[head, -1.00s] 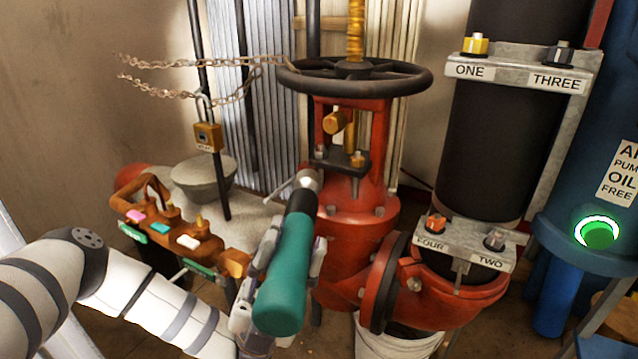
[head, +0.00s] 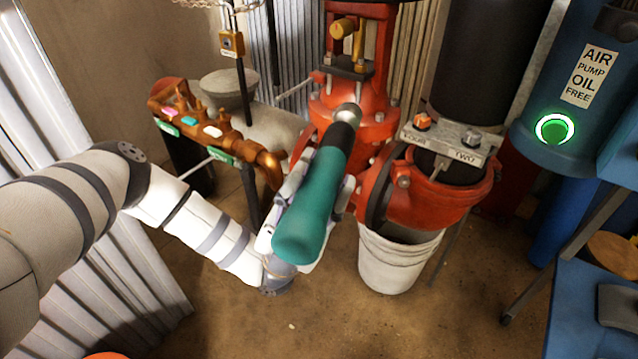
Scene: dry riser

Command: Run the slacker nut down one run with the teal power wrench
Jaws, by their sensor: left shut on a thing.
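My left gripper (head: 318,188) is shut around the body of the teal power wrench (head: 303,222). The wrench tilts up and away, its silver head (head: 348,113) in front of the red valve body; I cannot tell whether it touches anything. A grey clamp plate (head: 445,147) on the dark riser pipe carries an orange-topped nut (head: 422,122) by the label FOUR and a grey nut (head: 471,137) by the label TWO. Which nut stands slacker cannot be told. My right gripper is not in view.
A white bucket (head: 388,265) stands under the red elbow (head: 430,205). A brown manifold (head: 215,130) with coloured tags is at left. A blue air pump (head: 560,120) with a green lit button (head: 553,130) and a blue cart (head: 590,310) are at right. The front floor is mostly clear.

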